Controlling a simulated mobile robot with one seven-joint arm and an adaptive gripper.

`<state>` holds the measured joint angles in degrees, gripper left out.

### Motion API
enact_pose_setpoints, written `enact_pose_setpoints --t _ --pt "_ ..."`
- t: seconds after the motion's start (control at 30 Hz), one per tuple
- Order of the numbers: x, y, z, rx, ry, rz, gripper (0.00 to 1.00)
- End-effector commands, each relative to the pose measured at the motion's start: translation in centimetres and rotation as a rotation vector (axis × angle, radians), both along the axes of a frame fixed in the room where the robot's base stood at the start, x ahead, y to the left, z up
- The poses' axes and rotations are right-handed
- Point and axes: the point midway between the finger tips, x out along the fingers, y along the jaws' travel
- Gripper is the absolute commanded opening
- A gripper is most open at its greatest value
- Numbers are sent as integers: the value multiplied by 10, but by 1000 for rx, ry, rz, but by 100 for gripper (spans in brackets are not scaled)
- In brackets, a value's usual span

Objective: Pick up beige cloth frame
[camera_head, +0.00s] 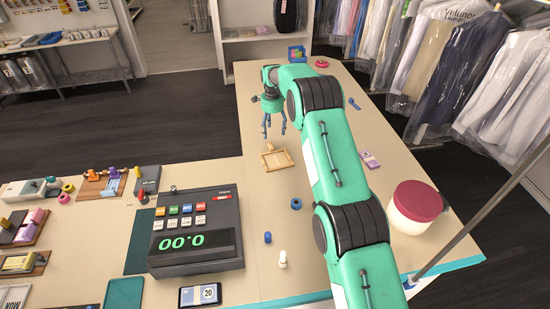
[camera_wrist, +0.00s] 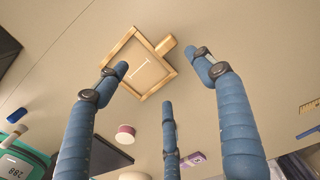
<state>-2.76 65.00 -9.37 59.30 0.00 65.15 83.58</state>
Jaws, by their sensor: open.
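The beige cloth frame (camera_head: 277,159) is a small square with a light wooden rim and a pale centre, lying on the tan counter. It has a short block or knob on one side. In the wrist view the frame (camera_wrist: 146,70) shows at the upper middle, partly behind one blue fingertip. My gripper (camera_head: 274,133) is above the counter, a little beyond the frame in the head view. Its blue fingers (camera_wrist: 167,85) are spread wide with nothing between them. I cannot tell the exact height above the frame.
The register (camera_head: 197,230) stands left of the frame, and a white jar with a dark red lid (camera_head: 419,204) stands at the right. A purple item (camera_head: 370,160) and a blue item (camera_head: 354,103) lie nearby. The counter (camera_head: 230,172) around the frame is mostly clear. Bagged garments (camera_head: 455,75) hang at the right.

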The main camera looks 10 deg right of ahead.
Motion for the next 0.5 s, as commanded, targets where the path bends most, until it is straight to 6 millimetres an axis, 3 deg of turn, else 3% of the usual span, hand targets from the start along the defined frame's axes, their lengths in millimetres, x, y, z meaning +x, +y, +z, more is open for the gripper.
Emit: enact_pose_setpoints --t 0.3,0.5 --pt "0 0 -48 0 1 0 68" --pt "0 0 -63 0 -2 0 68"
